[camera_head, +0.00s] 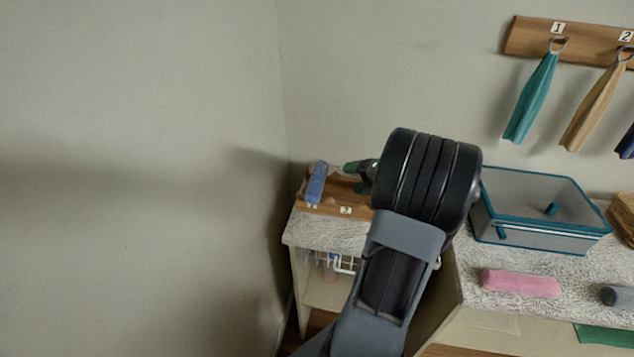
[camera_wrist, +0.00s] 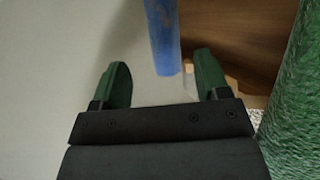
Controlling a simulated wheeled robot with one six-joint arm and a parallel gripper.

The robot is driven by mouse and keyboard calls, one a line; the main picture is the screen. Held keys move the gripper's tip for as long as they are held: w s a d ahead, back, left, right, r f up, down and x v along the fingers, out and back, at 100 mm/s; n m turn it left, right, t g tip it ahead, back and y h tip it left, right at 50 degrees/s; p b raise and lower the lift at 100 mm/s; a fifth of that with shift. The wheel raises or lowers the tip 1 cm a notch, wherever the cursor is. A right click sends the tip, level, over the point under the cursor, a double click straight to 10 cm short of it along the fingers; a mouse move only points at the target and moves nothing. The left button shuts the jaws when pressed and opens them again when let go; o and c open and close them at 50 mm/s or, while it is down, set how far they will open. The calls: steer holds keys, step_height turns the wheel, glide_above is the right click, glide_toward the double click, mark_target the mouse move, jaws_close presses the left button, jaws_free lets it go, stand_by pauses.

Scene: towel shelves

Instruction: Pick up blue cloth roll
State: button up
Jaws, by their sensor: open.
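The blue cloth roll (camera_head: 317,184) lies tilted on a wooden rack (camera_head: 330,209) at the left end of the shelf in the head view. In the wrist view the blue roll (camera_wrist: 163,38) shows at the top middle, beyond my gripper's fingertips and between their lines. My gripper (camera_wrist: 162,84) is open and empty, with green fingers on both sides. In the head view my gripper (camera_head: 354,168) is just right of the blue roll, partly hidden by my wrist. The roll's upper end is cut off in the wrist view.
A large green textured surface (camera_wrist: 298,95) stands close on the right in the wrist view. A teal-edged bin (camera_head: 540,240), a pink roll (camera_head: 520,283) and a grey roll (camera_head: 617,297) are on the right counter. Towels hang from a wall rack (camera_head: 522,38). A wire basket (camera_head: 325,262) is below.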

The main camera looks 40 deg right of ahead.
mark_target(325, 175)
steer(key=shift+m, duration=0.3)
steer(key=x, duration=0.7)
steer(key=shift+w+d+f+b, duration=0.1)
steer(key=shift+w+f+b, duration=0.1)
steer(key=shift+w+b, duration=0.1)
steer(key=shift+x, duration=2.85)
steer(key=shift+c, duration=0.2)
steer(key=c, duration=0.7)
steer(key=shift+o, duration=0.2)
steer(key=shift+r, duration=0.2)
